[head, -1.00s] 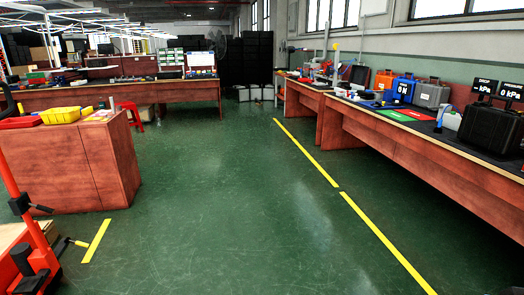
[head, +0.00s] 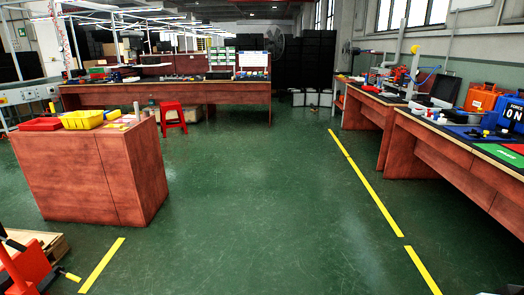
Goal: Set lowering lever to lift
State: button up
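A red-orange machine (head: 25,268) with a black part shows at the lower left corner of the head view, cut off by the frame edge. A short yellow-tipped lever (head: 72,277) sticks out from its right side, low near the floor. I cannot tell whether this is the lowering lever or how it is set. My gripper is not in view.
A wooden pallet (head: 40,245) lies behind the machine. A reddish wooden cabinet (head: 85,180) with red and yellow trays stands beyond it. A red stool (head: 172,117) stands near the back bench. Workbenches (head: 440,145) line the right. The green floor (head: 240,230) between is clear.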

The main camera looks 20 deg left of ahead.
aim_at(72, 277)
jog(key=i+j+u, duration=0.15)
jog(key=i+u, duration=0.8)
jog(key=i+l+u, duration=0.3)
jog(key=i+u, duration=0.2)
jog(key=i+j+u, duration=0.25)
jog(key=i+u, duration=0.2)
jog(key=i, duration=0.15)
jog(key=i+u, duration=0.4)
jog(key=i, duration=0.2)
jog(key=i+j, duration=0.2)
